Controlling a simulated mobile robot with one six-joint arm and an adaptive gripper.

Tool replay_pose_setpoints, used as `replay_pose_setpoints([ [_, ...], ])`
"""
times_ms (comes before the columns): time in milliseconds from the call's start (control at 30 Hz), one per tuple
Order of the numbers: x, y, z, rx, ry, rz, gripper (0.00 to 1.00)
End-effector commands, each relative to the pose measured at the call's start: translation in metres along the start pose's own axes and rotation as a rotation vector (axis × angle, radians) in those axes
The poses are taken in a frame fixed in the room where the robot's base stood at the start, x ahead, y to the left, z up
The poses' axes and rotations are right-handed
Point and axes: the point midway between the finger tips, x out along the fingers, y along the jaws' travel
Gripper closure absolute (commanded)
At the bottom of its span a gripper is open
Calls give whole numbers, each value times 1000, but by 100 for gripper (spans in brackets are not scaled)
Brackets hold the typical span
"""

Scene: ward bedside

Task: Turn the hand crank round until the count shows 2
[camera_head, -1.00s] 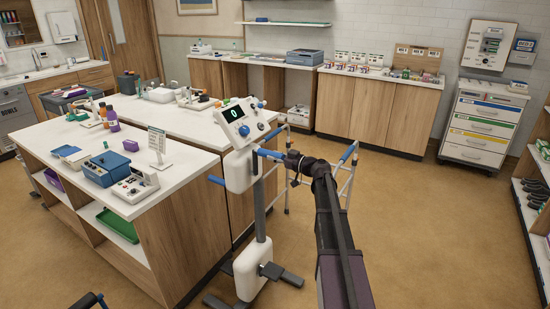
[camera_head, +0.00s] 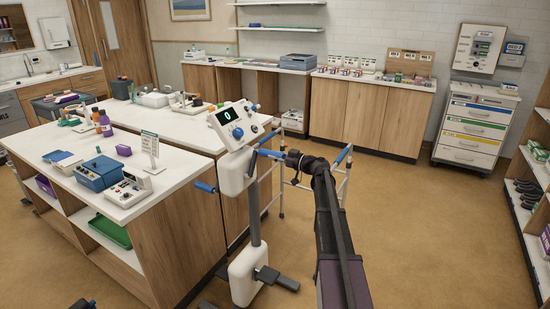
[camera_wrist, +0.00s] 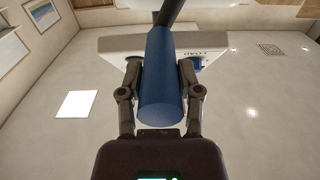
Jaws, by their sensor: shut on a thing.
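The hand-crank machine (camera_head: 238,171) is a white unit on a grey post, with a tilted console on top. Its small dark display (camera_head: 226,116) reads 0. A blue crank handle (camera_head: 271,154) sticks out to the right of the head, and another blue handle (camera_head: 204,187) points left, lower down. My gripper (camera_head: 291,159) is at the right handle. In the wrist view, the blue handle (camera_wrist: 160,85) lies between both fingers of my gripper (camera_wrist: 160,92), which are closed around it. Part of the console, with the word LOAD, shows behind it.
A white-topped island (camera_head: 165,180) with a blue box (camera_head: 100,173) and other devices stands close left of the machine. A walker-like metal frame (camera_head: 343,175) stands just behind my arm. Open floor lies to the right, before a drawer cart (camera_head: 474,128).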

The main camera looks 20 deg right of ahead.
Motion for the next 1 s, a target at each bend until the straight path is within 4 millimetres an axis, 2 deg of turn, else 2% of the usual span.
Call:
replay_pose_setpoints([
  [33,8,8,6,2,4,0,100],
  [300,8,30,25,1,1,0,100],
  [733,7,32,27,-1,-2,-1,100],
  [1000,7,41,50,-1,-3,-2,100],
])
